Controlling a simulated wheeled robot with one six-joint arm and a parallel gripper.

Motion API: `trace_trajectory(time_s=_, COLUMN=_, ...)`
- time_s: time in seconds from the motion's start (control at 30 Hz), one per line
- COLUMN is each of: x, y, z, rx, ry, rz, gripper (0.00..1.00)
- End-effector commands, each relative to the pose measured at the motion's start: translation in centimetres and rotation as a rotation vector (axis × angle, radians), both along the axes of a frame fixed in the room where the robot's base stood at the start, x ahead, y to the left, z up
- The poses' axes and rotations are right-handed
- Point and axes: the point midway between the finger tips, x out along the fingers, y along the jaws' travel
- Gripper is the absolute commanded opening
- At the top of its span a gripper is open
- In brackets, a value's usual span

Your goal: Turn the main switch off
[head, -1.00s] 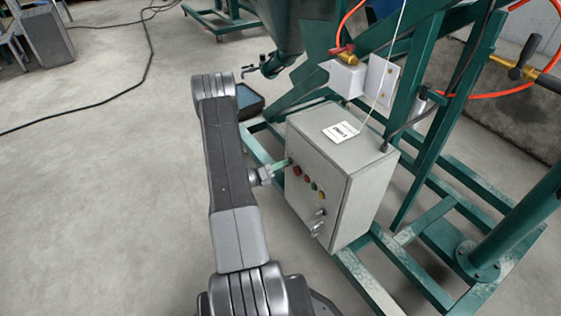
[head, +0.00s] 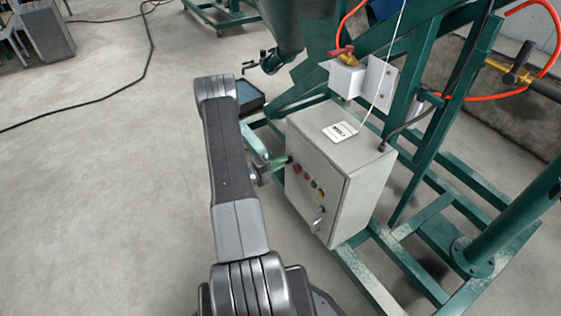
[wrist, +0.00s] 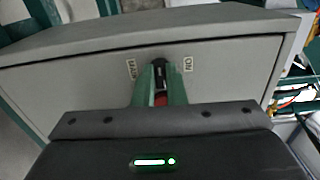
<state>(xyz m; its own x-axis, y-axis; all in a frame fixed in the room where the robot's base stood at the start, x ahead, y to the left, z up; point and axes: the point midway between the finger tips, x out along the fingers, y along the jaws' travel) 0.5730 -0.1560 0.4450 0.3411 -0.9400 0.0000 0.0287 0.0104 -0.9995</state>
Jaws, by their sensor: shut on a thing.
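A red part shows between the fingers, nearer the palm. In the head view, my gripper (head: 284,161) reaches the upper left of the front of the control box (head: 345,165). The knob is mostly hidden there, so its exact angle is unclear.
Red, green and yellow buttons (head: 313,185) and a metal latch (head: 318,219) sit on the box front beside my gripper. Green frame beams (head: 405,270) surround the box. A black cable (head: 147,70) lies on the otherwise open floor at left.

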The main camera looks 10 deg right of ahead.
Motion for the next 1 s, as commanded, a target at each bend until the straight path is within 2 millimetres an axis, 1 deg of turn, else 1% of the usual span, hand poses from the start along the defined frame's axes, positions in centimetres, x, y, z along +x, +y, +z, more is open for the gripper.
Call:
trace_trajectory(time_s=0.23, x=-0.01, y=0.05, z=-0.09, rx=-0.014, ry=0.042, rz=0.001, gripper=0.00)
trace_trajectory(time_s=0.63, x=-0.02, y=0.06, z=-0.11, rx=-0.016, ry=0.046, rz=0.002, gripper=0.00)
trace_trajectory(time_s=0.67, x=-0.02, y=0.06, z=-0.11, rx=-0.015, ry=0.045, rz=0.002, gripper=0.17)
trace_trajectory(time_s=0.73, x=-0.01, y=0.05, z=-0.10, rx=-0.015, ry=0.045, rz=0.001, gripper=0.30)
trace_trajectory(time_s=0.77, x=-0.01, y=0.05, z=-0.09, rx=-0.015, ry=0.045, rz=0.001, gripper=0.33)
trace_trajectory(time_s=1.0, x=-0.01, y=0.04, z=-0.05, rx=-0.016, ry=0.043, rz=0.001, gripper=0.33)
